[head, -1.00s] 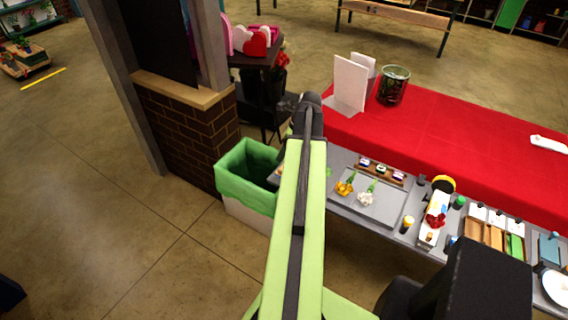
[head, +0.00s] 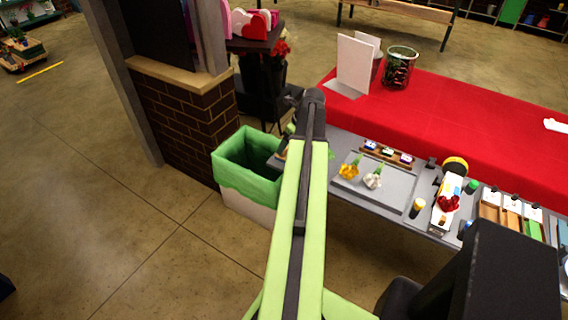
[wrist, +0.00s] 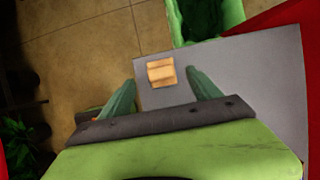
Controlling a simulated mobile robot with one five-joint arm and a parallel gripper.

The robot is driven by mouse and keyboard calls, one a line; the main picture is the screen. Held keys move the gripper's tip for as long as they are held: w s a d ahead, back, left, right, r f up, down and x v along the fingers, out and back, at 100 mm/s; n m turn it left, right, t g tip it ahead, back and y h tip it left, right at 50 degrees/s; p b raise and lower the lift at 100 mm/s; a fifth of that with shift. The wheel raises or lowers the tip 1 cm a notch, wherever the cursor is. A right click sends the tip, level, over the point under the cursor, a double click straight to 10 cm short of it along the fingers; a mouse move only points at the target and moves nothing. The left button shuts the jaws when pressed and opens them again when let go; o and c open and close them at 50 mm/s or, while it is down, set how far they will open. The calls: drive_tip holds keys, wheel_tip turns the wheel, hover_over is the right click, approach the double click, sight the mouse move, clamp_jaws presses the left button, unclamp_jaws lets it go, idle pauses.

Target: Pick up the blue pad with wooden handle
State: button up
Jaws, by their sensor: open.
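A small wooden block (wrist: 161,72) with a stepped top lies on the grey table (wrist: 235,70) near its edge in the wrist view. No blue shows on it, so I cannot tell whether it is the pad's handle. My gripper (wrist: 160,76) is open, with one green finger on each side of the block in the picture. I cannot tell the height of the fingers above it. In the head view a small tan patch (head: 281,151) shows at the table's left end, partly behind my arm. My gripper is mostly hidden there. A blue flat piece (head: 564,236) is cut off at the right edge.
A bin with a green liner (head: 247,177) stands against the table's left end. A grey tray (head: 375,197) holds yellow and white flowers. Wooden-based compartments (head: 489,212) stand further right. A table with a red cloth (head: 450,120) runs behind. A brick pillar (head: 185,115) stands left.

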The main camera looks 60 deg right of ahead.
drive_tip(key=shift+w+f, duration=0.1)
drive_tip(key=b+x, duration=0.4)
drive_tip(key=x, duration=0.1)
drive_tip(key=shift+d+f+b, duration=0.1)
drive_tip(key=shift+f+b, duration=0.15)
drive_tip(key=shift+b, duration=0.15)
drive_tip(key=shift+r, duration=0.2)
drive_tip(key=shift+c, duration=0.3)
drive_tip(key=c, duration=1.3)
wheel_tip(320, 180, up, 5)
drive_tip(key=p, duration=0.5)
drive_tip(key=shift+f, duration=0.1)
drive_tip(key=shift+c, duration=0.2)
drive_tip(key=s+d+r+p, duration=0.1)
drive_tip(key=s+r+p, duration=0.5)
drive_tip(key=s, duration=0.5)
drive_tip(key=shift+s+d, duration=0.15)
drive_tip(key=shift+s, duration=0.25)
drive_tip(key=shift+r, duration=0.1)
